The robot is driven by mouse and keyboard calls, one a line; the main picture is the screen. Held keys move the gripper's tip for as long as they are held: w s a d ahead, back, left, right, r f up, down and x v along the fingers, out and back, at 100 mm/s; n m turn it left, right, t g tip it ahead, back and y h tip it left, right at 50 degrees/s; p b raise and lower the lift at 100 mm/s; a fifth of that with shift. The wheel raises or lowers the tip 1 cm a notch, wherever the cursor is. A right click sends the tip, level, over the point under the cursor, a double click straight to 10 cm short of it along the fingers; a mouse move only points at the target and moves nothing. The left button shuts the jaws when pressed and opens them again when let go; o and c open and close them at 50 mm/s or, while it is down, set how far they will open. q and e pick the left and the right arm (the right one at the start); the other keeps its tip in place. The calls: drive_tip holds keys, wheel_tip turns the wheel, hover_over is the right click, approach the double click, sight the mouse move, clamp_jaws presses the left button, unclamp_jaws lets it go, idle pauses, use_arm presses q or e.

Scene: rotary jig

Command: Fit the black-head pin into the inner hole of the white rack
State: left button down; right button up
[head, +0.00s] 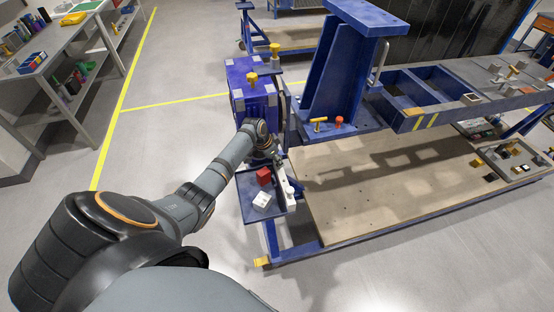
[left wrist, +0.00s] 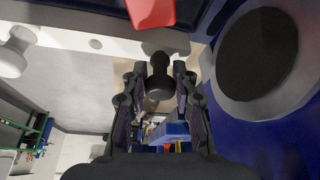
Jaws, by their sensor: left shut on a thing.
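The black-head pin (left wrist: 160,77) is between the fingers of my left gripper (left wrist: 157,78) in the left wrist view, and the gripper is shut on it. The white rack (left wrist: 75,38) runs across the top of that view, beyond the pin. A small round hole shows in the rack left of the pin, and a white-headed pin (left wrist: 16,50) stands at its left end. I cannot tell whether the held pin touches the rack. In the head view, the left gripper (head: 276,158) is at the far end of the white rack (head: 286,186). My right gripper is not in view.
The blue jig housing (head: 240,85) rises close behind the gripper. A large grey disc hub (left wrist: 225,85) is close on the right. Open floor lies left.

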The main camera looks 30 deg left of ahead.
use_arm(q)
drive_tip(key=shift+f, duration=0.25)
drive_tip(key=c, duration=1)
unclamp_jaws()
drive_tip(key=v, duration=1.2)
